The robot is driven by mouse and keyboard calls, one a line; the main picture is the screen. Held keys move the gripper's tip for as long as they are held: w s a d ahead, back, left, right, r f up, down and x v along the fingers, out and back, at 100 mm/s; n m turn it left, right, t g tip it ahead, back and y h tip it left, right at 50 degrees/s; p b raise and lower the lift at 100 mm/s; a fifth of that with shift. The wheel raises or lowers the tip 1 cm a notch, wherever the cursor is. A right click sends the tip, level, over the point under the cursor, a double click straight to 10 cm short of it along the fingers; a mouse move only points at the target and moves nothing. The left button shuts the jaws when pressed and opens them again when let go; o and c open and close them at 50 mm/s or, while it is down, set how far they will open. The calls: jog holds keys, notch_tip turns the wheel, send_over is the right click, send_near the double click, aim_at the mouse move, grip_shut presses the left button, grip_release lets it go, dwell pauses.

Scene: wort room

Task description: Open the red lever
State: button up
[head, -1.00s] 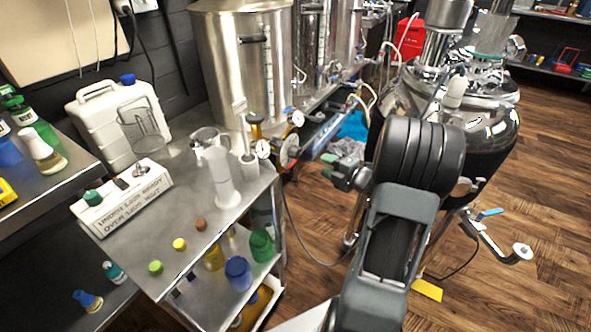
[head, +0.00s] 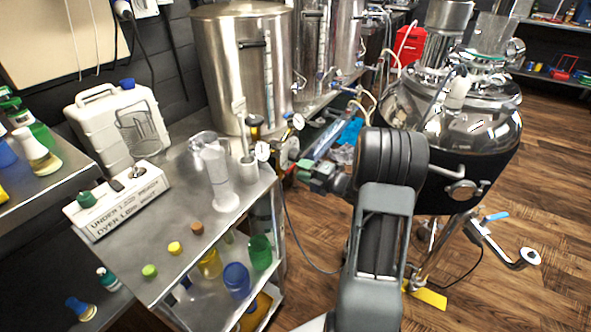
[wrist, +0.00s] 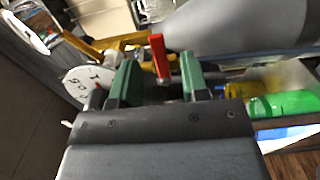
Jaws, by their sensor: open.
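The red lever (wrist: 159,55) stands upright in the wrist view, between and just beyond the two green fingers of my gripper (wrist: 159,72). The fingers are apart, one on each side of the lever, with no clear contact. The lever's lower end and its mounting are partly hidden by the gripper. In the head view my gripper (head: 316,173) is by the valves and gauges at the right end of the steel bench. I cannot make out the lever clearly there.
A white dial gauge (wrist: 88,86) is close to the left finger in the wrist view. A steel kettle (head: 240,70) stands behind the bench (head: 205,235), which holds a white jug (head: 112,125) and a tall cylinder (head: 218,180). A large steel tank (head: 470,125) stands to the right.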

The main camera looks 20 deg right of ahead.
jog(key=shift+x, duration=1.5)
grip_shut()
